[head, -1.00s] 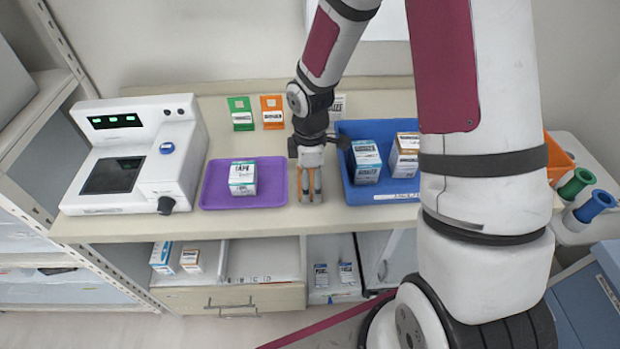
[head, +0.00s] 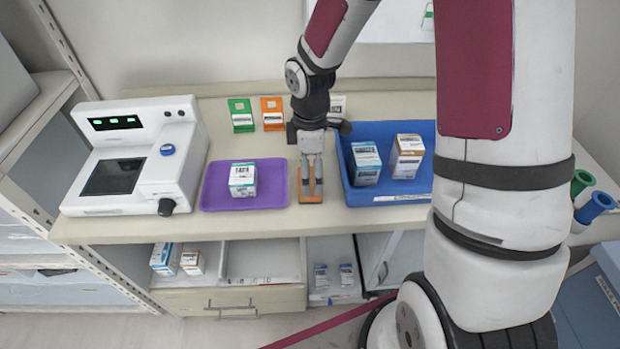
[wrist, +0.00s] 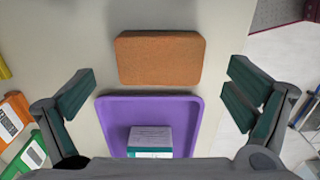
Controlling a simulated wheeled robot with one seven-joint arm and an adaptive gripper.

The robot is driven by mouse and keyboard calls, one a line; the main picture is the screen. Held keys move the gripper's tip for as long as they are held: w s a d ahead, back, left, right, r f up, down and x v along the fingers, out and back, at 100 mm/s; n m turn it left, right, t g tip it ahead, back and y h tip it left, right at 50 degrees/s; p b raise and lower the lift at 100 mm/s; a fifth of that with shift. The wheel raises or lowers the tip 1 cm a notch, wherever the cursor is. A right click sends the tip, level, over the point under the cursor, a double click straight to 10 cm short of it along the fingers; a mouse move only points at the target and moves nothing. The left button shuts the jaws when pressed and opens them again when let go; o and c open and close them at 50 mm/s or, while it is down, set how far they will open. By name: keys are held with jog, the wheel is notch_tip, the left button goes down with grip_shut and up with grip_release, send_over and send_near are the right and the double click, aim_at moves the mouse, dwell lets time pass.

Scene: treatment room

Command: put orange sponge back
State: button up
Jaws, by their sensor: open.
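The orange sponge (wrist: 160,58) lies flat on the counter, just beside the purple tray (wrist: 110,115), in the wrist view. In the head view the sponge (head: 311,199) is mostly covered by my fingers, between the purple tray (head: 215,190) and the blue bin (head: 352,188). My gripper (head: 311,192) points down over the sponge. In the wrist view my gripper (wrist: 162,85) is open and empty, its two fingers spread wide to either side of the sponge and apart from it. The exact height above the sponge is hard to tell.
A white box (head: 243,180) stands on the purple tray. The blue bin holds two boxes (head: 366,164). Green (head: 240,115) and orange (head: 272,113) packs lie behind. A white machine (head: 140,155) stands left. An open drawer (head: 262,262) is below the counter.

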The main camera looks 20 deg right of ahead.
jog(key=s+r+m+t+h, duration=0.1)
jog(key=s+r+m, duration=0.25)
jog(key=r, duration=0.65)
jog(key=s+r+m+t, duration=0.1)
jog(key=s+r+m, duration=0.25)
jog(key=r, duration=0.65)
jog(key=s+r+m+t, duration=0.1)
jog(key=s+r+m, duration=0.2)
jog(key=s, duration=0.3)
jog(key=s+r+m+t+y, duration=0.1)
jog(key=s+r+m+t, duration=0.1)
jog(key=s, duration=0.5)
jog(key=shift+r+m, duration=0.75)
jog(key=shift+m, duration=0.45)
jog(key=shift+d, duration=0.1)
